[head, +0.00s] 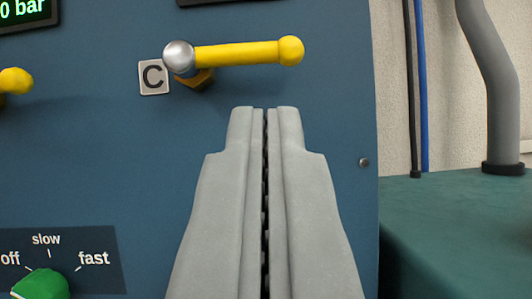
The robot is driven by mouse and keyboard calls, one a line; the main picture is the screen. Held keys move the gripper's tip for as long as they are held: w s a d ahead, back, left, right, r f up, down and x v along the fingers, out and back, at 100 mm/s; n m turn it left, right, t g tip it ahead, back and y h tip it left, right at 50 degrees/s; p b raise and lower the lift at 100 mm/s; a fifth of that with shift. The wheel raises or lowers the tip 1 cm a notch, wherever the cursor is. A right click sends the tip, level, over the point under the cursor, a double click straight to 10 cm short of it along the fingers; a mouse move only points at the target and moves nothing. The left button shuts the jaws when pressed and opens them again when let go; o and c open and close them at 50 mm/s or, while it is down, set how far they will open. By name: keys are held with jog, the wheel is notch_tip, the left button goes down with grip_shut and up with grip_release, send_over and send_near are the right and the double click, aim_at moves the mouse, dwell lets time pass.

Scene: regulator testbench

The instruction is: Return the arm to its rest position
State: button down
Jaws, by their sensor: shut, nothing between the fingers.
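My gripper (264,112) is in the lower middle of the head view, its two grey fingers closed together with nothing between them. It points toward the blue panel (120,150). A yellow lever handle (240,54) with a silver hub and a round yellow end sits on the panel above the fingertips. It lies nearly horizontal, pointing right from its hub. The label C (153,77) is left of the hub. In the picture a strip of panel shows between the fingertips and the handle, so they appear apart.
A green knob (42,286) marked off, slow and fast is at lower left. Another yellow handle end (15,81) shows at the left edge. A display (24,13) reading "0 bar" is cut off at top left. A green surface (460,230), grey pipe (493,80) and blue cable (422,90) are at right.

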jog(key=v, duration=0.6)
jog(key=s+a+r+g+h, duration=0.1)
jog(key=s+a+r+g, duration=0.1)
jog(key=s+a, duration=0.7)
jog(key=s+a+r+g+h, duration=0.1)
jog(key=s+a+r+g, duration=0.1)
jog(key=s+a, duration=0.65)
jog(key=s+a+f+g, duration=0.1)
jog(key=s+a+f, duration=0.1)
jog(key=s, duration=0.5)
jog(key=s+a+f+g+y, duration=0.1)
jog(key=s+a+f, duration=0.1)
jog(key=s+f, duration=0.3)
jog(key=s+a+f+n+g+y, duration=0.1)
jog(key=s+a+f, duration=0.2)
jog(key=s, duration=0.7)
jog(key=shift+s+f, duration=0.3)
jog(key=shift+f, duration=0.2)
jog(key=shift+a, duration=0.1)
